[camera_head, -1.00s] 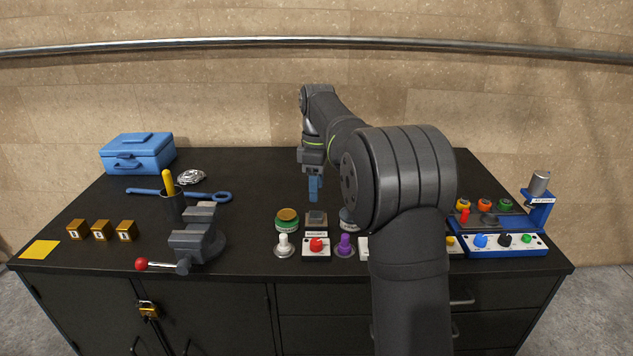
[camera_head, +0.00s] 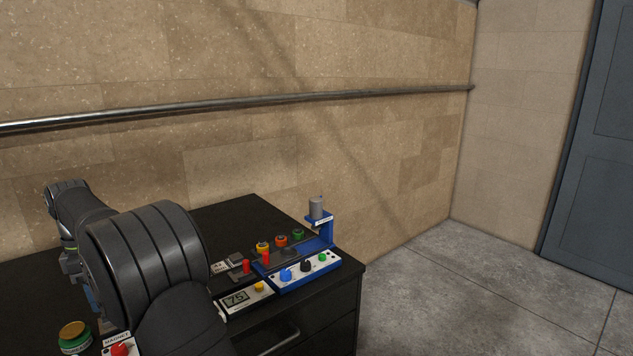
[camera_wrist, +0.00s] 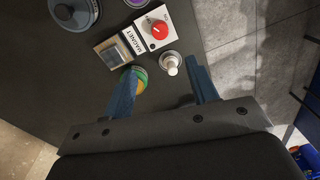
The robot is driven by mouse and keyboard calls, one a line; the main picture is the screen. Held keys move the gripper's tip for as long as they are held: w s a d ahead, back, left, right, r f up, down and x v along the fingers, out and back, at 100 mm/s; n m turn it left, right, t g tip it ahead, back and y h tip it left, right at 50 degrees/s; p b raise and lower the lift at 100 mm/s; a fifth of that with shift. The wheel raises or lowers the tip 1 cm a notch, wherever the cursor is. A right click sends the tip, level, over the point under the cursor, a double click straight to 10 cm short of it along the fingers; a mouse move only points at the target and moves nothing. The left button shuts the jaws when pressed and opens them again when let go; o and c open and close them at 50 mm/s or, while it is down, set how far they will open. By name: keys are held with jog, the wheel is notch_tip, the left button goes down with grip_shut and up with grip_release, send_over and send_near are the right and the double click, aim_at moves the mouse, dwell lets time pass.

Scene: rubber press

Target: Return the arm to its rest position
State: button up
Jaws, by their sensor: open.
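My gripper (camera_wrist: 160,66) is open, its two blue fingers spread apart with nothing between them in the wrist view. Its fingers are above the workbench (camera_wrist: 90,105), over the front controls. In the head view my arm fills the lower left. Only a sliver of the gripper (camera_head: 90,297) shows beside my large arm joint, and its jaws are mostly hidden.
Near the fingers is the magnet box (camera_wrist: 152,30) with a red knob. At the bench's right end stand a blue control panel (camera_head: 305,271) and a blue press (camera_head: 319,222) with a grey cylinder. Bare floor (camera_head: 440,290) lies to the right, then a grey-blue door (camera_head: 600,150).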

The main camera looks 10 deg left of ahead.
aim_at(117, 347)
jog(key=f, duration=1.5)
jog(key=shift+s+d, duration=0.25)
jog(key=shift+s, duration=0.1)
